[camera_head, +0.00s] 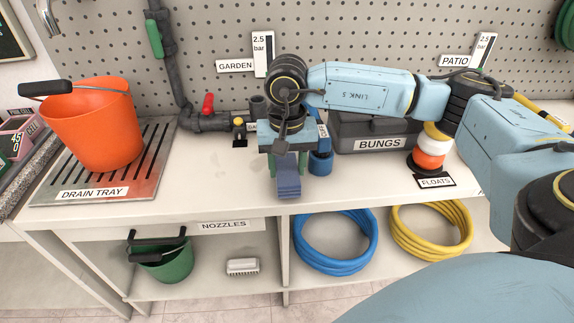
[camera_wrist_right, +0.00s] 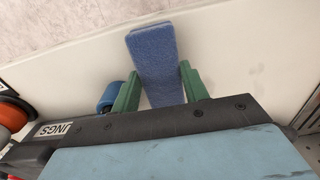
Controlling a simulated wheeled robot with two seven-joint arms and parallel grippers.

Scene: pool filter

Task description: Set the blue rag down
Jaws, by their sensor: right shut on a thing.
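The blue rag (camera_head: 288,188) hangs from my right gripper (camera_head: 286,165), over the front part of the white workbench (camera_head: 215,185). In the right wrist view the folded rag (camera_wrist_right: 154,62) sits between the two green fingers of the right gripper (camera_wrist_right: 157,90). The right gripper is shut on it. The rag's lower end is near the bench's front edge; I cannot tell if it touches the top. My left gripper is not in view.
An orange bucket (camera_head: 92,125) stands on the drain tray (camera_head: 60,188) at left. Grey pipes with a red valve (camera_head: 208,104) and a blue cylinder (camera_head: 320,163) are behind the gripper. A dark BUNGS box (camera_head: 372,130) and floats (camera_head: 432,150) stand right. The bench top left of the gripper is clear.

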